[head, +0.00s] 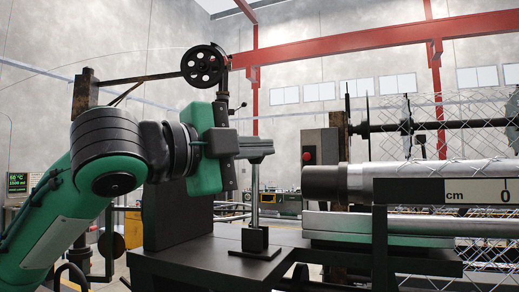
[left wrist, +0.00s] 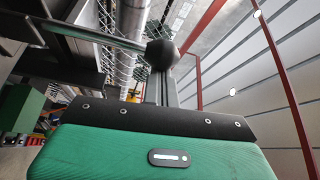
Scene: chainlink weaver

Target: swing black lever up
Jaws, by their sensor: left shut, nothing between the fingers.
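The lever is a grey rod (head: 254,190) that stands upright from a black base block (head: 256,239) on the machine's dark table. Its top is hidden by my left gripper in the head view. In the left wrist view, a black ball knob (left wrist: 161,54) sits at the end of a rod, just beyond my left gripper's fingers. My left gripper (head: 272,147) is level, pointing right, shut and empty, at the rod's upper end. I cannot tell whether the fingers touch the knob. My right gripper is not in view.
A horizontal metal roller (head: 320,182) lies to the right, with a cm scale (head: 480,191) before it. A grey box with a red button (head: 307,155) stands behind. A black handwheel (head: 203,67) is above my left gripper. Wire mesh (head: 470,125) hangs at the right.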

